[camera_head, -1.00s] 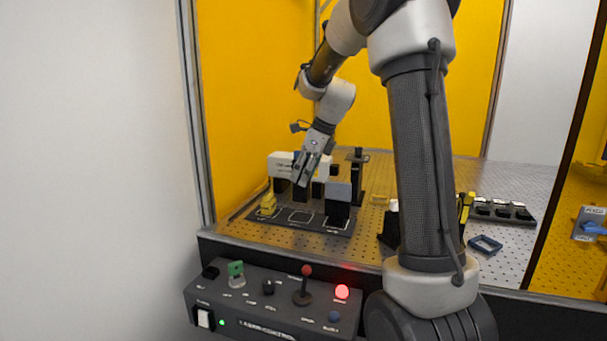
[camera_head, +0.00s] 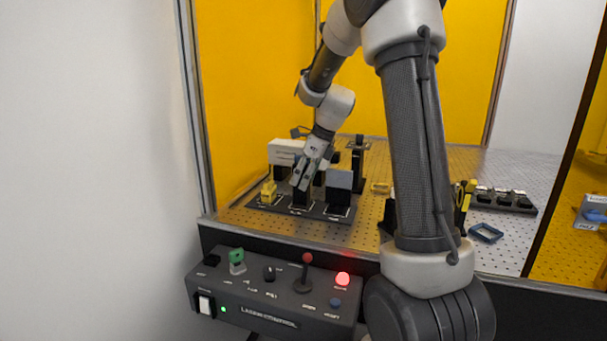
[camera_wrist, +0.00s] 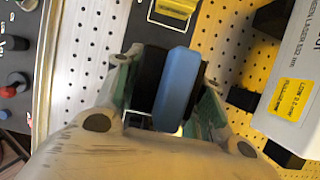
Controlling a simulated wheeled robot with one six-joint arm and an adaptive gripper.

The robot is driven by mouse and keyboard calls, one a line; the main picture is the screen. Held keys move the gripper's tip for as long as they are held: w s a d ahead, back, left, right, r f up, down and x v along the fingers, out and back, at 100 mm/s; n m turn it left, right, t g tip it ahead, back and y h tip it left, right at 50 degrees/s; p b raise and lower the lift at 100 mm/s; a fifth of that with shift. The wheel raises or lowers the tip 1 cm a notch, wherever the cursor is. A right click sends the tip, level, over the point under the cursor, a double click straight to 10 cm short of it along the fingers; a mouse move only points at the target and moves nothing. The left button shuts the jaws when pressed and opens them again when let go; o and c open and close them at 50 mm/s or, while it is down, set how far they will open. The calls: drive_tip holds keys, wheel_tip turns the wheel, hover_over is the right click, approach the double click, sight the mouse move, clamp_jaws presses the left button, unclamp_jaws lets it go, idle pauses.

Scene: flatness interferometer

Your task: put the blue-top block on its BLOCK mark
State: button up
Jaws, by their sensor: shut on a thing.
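The blue-top block, a black block with a blue top (camera_wrist: 178,88), is between the two fingers of my gripper (camera_wrist: 165,108) in the wrist view. The gripper is shut on it. In the head view my gripper (camera_head: 304,180) points down over the middle of the dark base plate (camera_head: 268,210), and the black body of the block (camera_head: 301,197) shows just below the fingers. The block stands at the middle marked place; I cannot tell whether its underside touches the plate. The BLOCK mark itself is hidden under it.
A yellow piece (camera_head: 268,190) stands left of the block, a grey-topped black piece (camera_head: 338,188) right. A white laser box (camera_head: 284,152) is behind. The control box (camera_head: 270,296) with its lit red lamp (camera_head: 342,279) is in front. A blue frame (camera_head: 486,233) lies right.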

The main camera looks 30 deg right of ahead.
drive_tip(key=shift+f, duration=0.35)
idle(0.7)
drive_tip(key=o, duration=1.3)
drive_tip(key=shift+r, duration=3.5)
